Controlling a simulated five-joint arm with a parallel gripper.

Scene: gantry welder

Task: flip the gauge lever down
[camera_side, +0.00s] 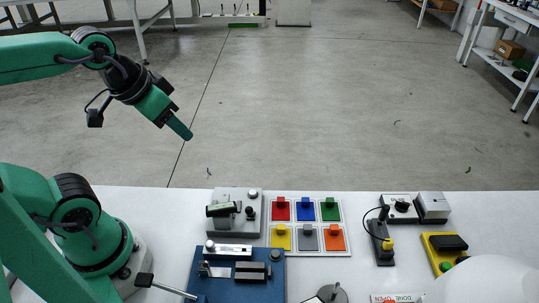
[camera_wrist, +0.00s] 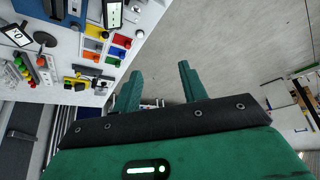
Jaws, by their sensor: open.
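My gripper (camera_side: 182,131) is raised in the air at the left in the side view, beyond the table's far edge. In the wrist view its two green fingers are spread apart with nothing between them (camera_wrist: 160,72). No part is plainly marked as the gauge lever. A grey fixture (camera_side: 224,196) with a black cylinder and a dark knob stands at the table's back. A silver rod with a black handle (camera_side: 146,280) sticks out left near the blue plate (camera_side: 215,289). I cannot tell which is the gauge lever. My gripper is well apart from both.
A white tray (camera_side: 347,250) holds several coloured blocks. Right of it stand a black unit with a wire loop (camera_side: 381,240), a grey box with a black knob (camera_side: 400,208) and a yellow box with a green button (camera_side: 434,252). A white rounded shape covers the lower right corner.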

